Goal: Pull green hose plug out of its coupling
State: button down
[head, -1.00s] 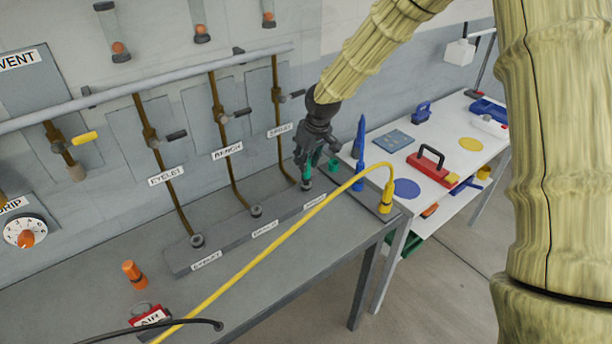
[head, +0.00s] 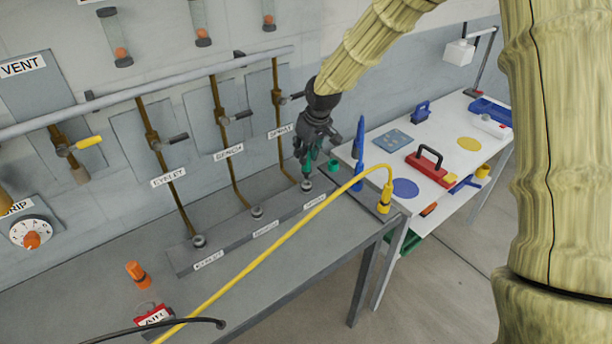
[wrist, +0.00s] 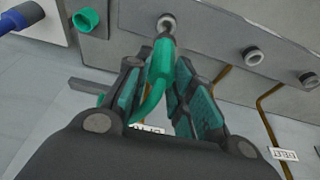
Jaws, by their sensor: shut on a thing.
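The green hose plug (wrist: 160,58) stands between the fingers of my gripper (wrist: 158,66) in the wrist view, and the gripper is shut on it. A curved green tail runs down from the plug between the fingers. The plug's grey nose points at the round metal coupling (wrist: 166,20) and meets its ring; I cannot tell how deep it sits. In the head view my gripper (head: 312,150) is above the right end of the grey manifold, with the green plug (head: 308,168) just over the coupling (head: 307,185). The fingers partly hide the plug there.
A green ring-shaped cup (head: 334,166) is close to the right of the gripper. A yellow hose (head: 270,255) arches across in front to a yellow fitting (head: 384,200). Two other couplings (head: 257,212) (head: 199,241) are along the manifold. Brown pipes (head: 281,130) rise behind.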

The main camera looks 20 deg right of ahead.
jog(key=shift+r+p, duration=0.65)
jog(key=shift+r, duration=0.45)
